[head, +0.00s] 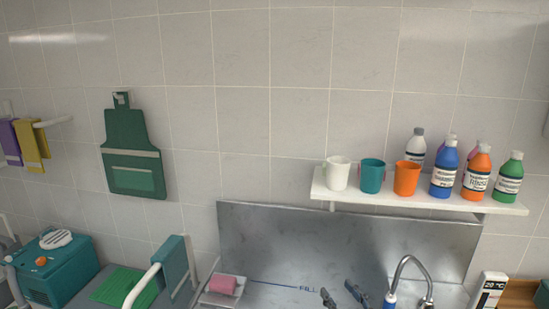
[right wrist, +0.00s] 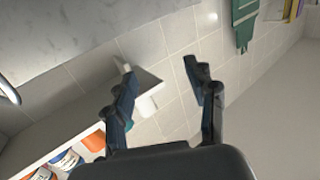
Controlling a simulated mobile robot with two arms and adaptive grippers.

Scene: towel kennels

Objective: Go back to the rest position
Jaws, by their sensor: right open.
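My right gripper (head: 343,295) shows at the bottom edge of the head view, in front of the steel sink basin (head: 260,296). Its two dark fingers stand apart with nothing between them. In the right wrist view the same gripper (right wrist: 156,80) is open and empty, with the tiled wall and the shelf end behind it. The rest of my right arm is outside the head view. My left gripper shows in neither view.
A white wall shelf (head: 420,197) holds white, teal and orange cups and several bottles. A curved faucet (head: 408,262) stands right of my gripper. A pink sponge (head: 223,284) lies left. A green apron (head: 133,155) hangs on the wall; a teal carrier (head: 55,270) stands far left.

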